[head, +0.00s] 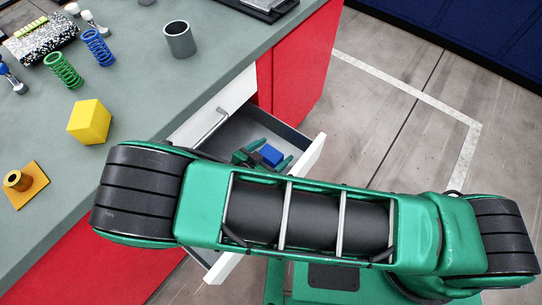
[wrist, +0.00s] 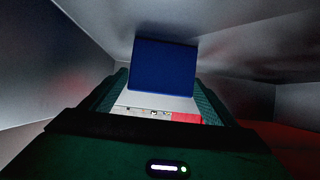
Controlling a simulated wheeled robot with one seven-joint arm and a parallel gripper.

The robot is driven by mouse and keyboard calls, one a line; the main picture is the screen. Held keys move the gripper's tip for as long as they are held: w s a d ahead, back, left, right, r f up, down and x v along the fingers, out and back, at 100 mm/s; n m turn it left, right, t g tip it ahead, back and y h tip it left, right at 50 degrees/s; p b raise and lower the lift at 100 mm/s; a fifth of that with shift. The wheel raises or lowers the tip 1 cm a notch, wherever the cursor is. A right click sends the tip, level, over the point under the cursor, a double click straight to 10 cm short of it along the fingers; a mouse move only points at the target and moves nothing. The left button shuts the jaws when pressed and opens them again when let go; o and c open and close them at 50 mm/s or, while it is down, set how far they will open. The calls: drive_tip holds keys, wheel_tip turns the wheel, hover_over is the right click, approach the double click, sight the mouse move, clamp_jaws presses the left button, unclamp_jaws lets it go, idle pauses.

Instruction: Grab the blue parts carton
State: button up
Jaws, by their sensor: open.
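The blue parts carton (head: 271,155) lies inside the open drawer (head: 309,155) of the workbench. My gripper (head: 272,157) is down in the drawer, open, with a finger on either side of the carton. In the wrist view the carton (wrist: 162,65) shows its blue face straight ahead, between and just beyond the fingertips of my gripper (wrist: 162,92). I cannot tell whether either finger touches it. My arm hides part of the drawer in the head view.
The drawer walls stand close around my gripper. On the bench top (head: 140,90) are a yellow cube (head: 89,121), a grey cup (head: 179,39), a green spring (head: 64,70), a blue spring (head: 98,47) and an orange part (head: 18,181). Open floor (head: 400,120) lies to the right.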

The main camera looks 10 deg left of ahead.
drive_tip(key=shift+x, duration=1.15)
drive_tip(key=shift+c, duration=0.5)
drive_tip(key=c, duration=1.2)
